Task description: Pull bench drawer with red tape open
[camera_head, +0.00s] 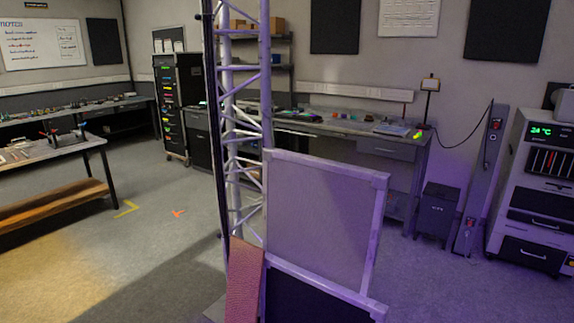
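A long grey workbench (345,127) stands along the back wall, partly hidden behind the truss and a framed panel. A drawer front (387,149) with a handle shows under its right part and looks closed. A darker drawer or cabinet front (200,138) shows under the bench to the left of the truss. I cannot make out red tape on any drawer. Neither of my grippers is in view.
A metal truss tower (245,110) and a framed grey panel (320,215) stand close in front of me, blocking the middle. A white cabinet (533,190) stands right, a wood-shelved table (60,150) left. Floor (150,240) left of the truss is open.

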